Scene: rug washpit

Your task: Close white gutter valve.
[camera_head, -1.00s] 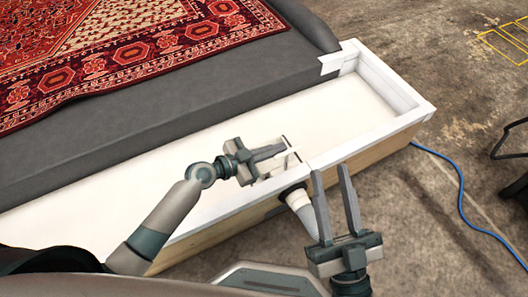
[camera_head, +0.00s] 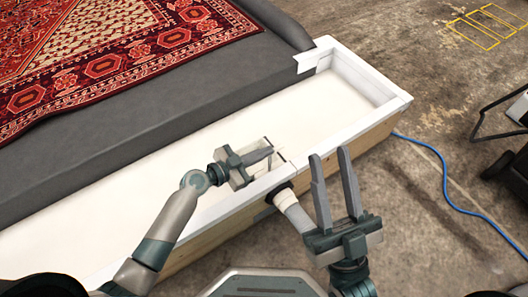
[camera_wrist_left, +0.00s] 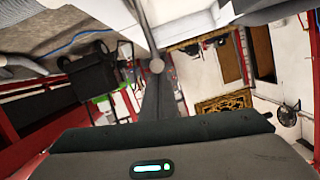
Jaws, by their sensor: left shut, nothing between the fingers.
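The white gutter (camera_head: 350,95) runs diagonally across the head view. A small white fitting with dark edges (camera_head: 282,158), apparently the valve, stands inside its near wall; my left gripper partly hides it. My left gripper (camera_head: 270,153) is shut and empty, reaching over the near wall with its fingertips beside this fitting; contact cannot be told. My right gripper (camera_head: 332,158) is open and empty, outside the gutter near the white outlet pipe (camera_head: 294,211).
A grey padded platform (camera_head: 170,110) with a red patterned rug (camera_head: 130,45) lies behind the gutter. A blue hose (camera_head: 445,185) runs over the concrete floor at right. Dark equipment (camera_head: 508,165) stands at the right edge. The floor between is clear.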

